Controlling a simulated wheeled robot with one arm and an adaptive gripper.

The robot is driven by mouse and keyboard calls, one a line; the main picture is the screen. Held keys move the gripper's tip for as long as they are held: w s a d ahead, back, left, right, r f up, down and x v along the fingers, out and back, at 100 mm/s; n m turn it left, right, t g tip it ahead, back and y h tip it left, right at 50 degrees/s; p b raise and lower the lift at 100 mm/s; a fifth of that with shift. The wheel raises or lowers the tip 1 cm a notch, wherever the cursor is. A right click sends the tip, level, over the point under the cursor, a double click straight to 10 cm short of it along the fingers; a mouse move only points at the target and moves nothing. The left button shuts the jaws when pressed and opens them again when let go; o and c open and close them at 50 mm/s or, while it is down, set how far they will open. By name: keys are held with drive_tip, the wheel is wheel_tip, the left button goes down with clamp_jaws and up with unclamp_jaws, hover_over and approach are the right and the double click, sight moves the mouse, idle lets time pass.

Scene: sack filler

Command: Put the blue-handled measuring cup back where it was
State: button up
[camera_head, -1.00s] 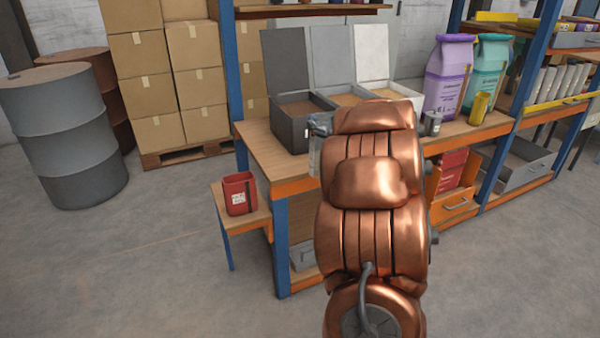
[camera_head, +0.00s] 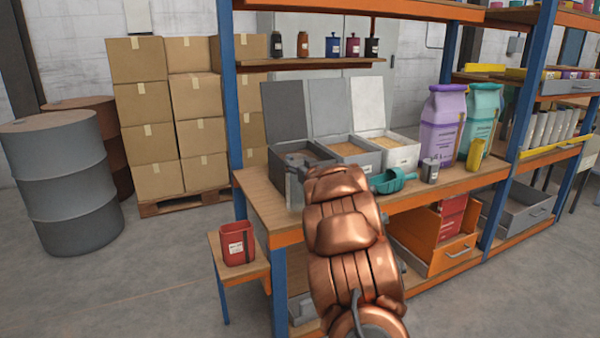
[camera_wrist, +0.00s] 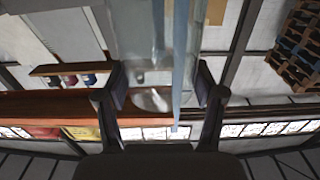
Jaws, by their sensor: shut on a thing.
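My gripper (camera_wrist: 160,88) is shut on a clear, see-through vessel with a blue strip, which I take to be the blue-handled measuring cup (camera_wrist: 135,35). The two dark fingers press on either side of it in the wrist view. In the head view my copper arm hides most of the gripper and cup. A pale sliver, which looks like the cup's side (camera_head: 293,190), shows left of the arm, in front of the dark open box. I cannot tell from the head view whether the cup touches the bench (camera_head: 262,196).
On the bench stand a dark lidded box (camera_head: 290,155), two paler boxes, a teal scoop (camera_head: 391,181), a grey tin (camera_head: 430,170) and purple (camera_head: 441,130) and teal bags. Several jars line the shelf (camera_head: 312,62) above. A red container (camera_head: 236,243) sits on the low side table.

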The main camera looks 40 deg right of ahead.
drive_tip(key=shift+w, duration=0.55)
drive_tip(key=shift+f+b, duration=0.45)
drive_tip(key=shift+f, duration=1.4)
drive_tip(key=o, duration=1.8)
drive_tip(key=shift+c, duration=0.2)
drive_tip(key=v, duration=1.2)
drive_tip(key=shift+p, duration=0.3)
